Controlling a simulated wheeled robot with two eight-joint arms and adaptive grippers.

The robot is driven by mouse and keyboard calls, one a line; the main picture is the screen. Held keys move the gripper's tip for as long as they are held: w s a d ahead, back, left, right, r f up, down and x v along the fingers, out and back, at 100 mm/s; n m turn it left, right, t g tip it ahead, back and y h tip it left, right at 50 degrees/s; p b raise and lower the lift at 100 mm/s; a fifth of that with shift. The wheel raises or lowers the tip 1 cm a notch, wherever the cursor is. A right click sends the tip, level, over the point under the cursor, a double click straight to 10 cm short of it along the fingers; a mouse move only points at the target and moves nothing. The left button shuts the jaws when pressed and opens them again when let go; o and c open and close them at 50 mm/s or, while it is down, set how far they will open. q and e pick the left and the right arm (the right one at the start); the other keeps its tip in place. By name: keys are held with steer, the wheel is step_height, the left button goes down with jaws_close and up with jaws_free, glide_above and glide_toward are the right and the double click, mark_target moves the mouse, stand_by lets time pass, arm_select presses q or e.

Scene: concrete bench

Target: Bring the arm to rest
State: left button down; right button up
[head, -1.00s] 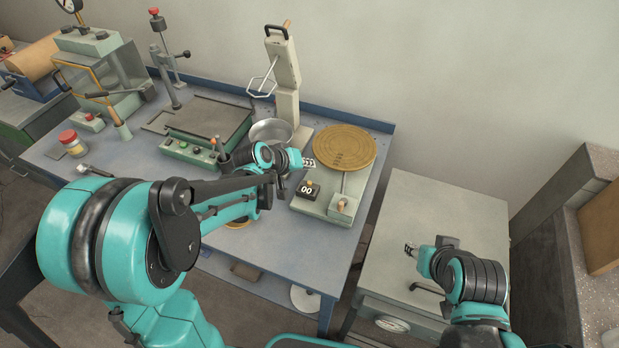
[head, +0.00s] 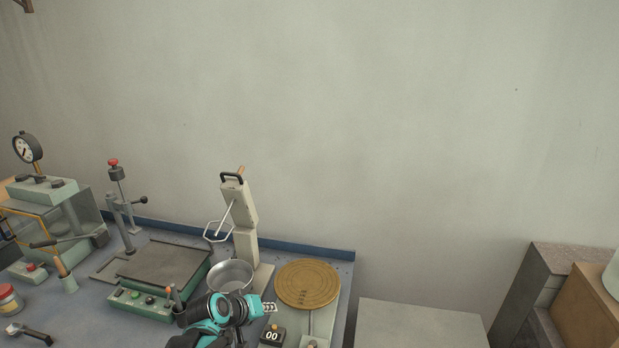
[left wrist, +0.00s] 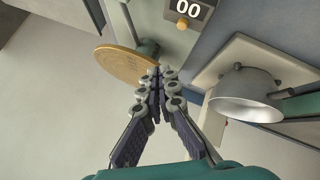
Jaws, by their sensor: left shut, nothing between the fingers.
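My left gripper (head: 270,307) is low in the head view, between a metal bowl and a round tan disc, close to a small box showing "00". In the left wrist view its fingers (left wrist: 160,75) come together at the tips, shut with nothing between them. Part of my left arm (head: 215,318) shows at the bottom edge of the head view; the rest of it is cut off. My right gripper is outside both current views.
The tan disc (head: 307,284) is right of the gripper, the metal bowl (head: 231,276) left. A tall beige stand (head: 243,225) rises behind. A green-sided plate device (head: 165,265) and a gauge press (head: 45,195) stand farther left. The wall area above is clear.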

arm_select(q)
steer(key=s+a+r+m+y, duration=0.1)
steer(key=s+a+r+y, duration=0.1)
steer(key=s, duration=0.9)
steer(key=s+a+r+m+y, duration=0.1)
steer(key=s+a+r+y, duration=0.1)
steer(key=s, duration=0.9)
steer(key=shift+s+a+m+g, duration=0.25)
steer(key=shift+a+m+g, duration=0.15)
steer(key=shift+a, duration=0.1)
